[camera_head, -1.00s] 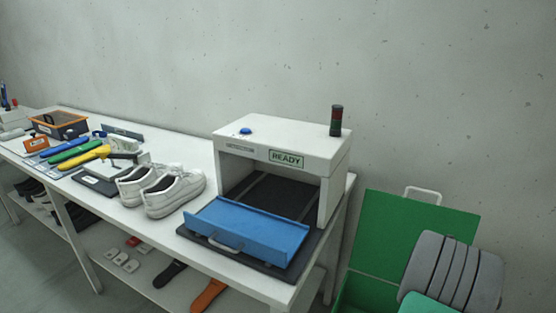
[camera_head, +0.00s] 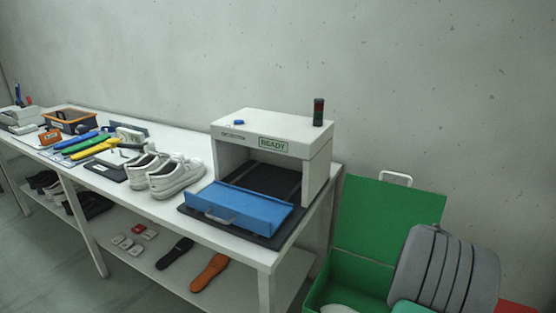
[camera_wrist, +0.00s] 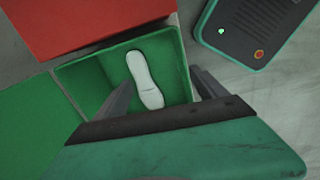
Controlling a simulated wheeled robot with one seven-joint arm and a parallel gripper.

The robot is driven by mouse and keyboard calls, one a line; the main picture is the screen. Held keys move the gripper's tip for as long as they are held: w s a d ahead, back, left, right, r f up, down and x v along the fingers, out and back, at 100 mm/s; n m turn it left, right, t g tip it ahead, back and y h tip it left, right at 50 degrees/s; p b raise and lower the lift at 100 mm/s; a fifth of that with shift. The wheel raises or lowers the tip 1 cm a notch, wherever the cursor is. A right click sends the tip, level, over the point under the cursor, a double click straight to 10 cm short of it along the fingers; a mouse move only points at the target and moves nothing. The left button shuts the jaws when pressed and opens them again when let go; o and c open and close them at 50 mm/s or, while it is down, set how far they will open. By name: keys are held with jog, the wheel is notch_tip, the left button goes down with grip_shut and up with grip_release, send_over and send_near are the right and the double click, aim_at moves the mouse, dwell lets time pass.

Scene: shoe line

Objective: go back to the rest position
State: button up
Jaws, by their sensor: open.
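My gripper (camera_wrist: 162,80) shows in the wrist view with its two dark fingers spread apart and nothing between them. Its fingers point over an open green box (camera_wrist: 178,42). A white sole-shaped item (camera_wrist: 145,80) lies inside the box, seen between the fingers and apart from them. In the head view the green box (camera_head: 345,275) stands on the right with its lid up, and a white edge shows inside it at the bottom of the picture. My gripper's fingers are not visible in the head view.
A white table (camera_head: 262,258) bears a machine (camera_head: 225,135) marked READY with a blue tray (camera_head: 240,208), white shoes (camera_head: 175,178) and coloured tools. Insoles (camera_head: 210,272) lie on its lower shelf. A red box (camera_wrist: 75,22) adjoins the green one.

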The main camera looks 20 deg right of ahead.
jog(key=w+a+r+m+t+p, duration=0.15)
jog(key=w+a+r, duration=0.25)
jog(key=a+r, duration=0.4)
jog(key=w+a+r+m+p, duration=0.25)
jog(key=a+r, duration=0.35)
jog(key=a, duration=0.5)
jog(key=s+a+r+m+p, duration=0.1)
jog(key=s+a+r, duration=0.1)
jog(key=a, duration=0.7)
jog(key=s+a+r+m+t+p, duration=0.1)
jog(key=s+a+r+m, duration=0.1)
jog(key=a+r, duration=0.3)
jog(key=s+a, duration=0.1)
jog(key=a, duration=0.3)
jog(key=shift+r, duration=0.2)
jog(key=shift+a+t, duration=0.1)
jog(key=shift+t, duration=0.15)
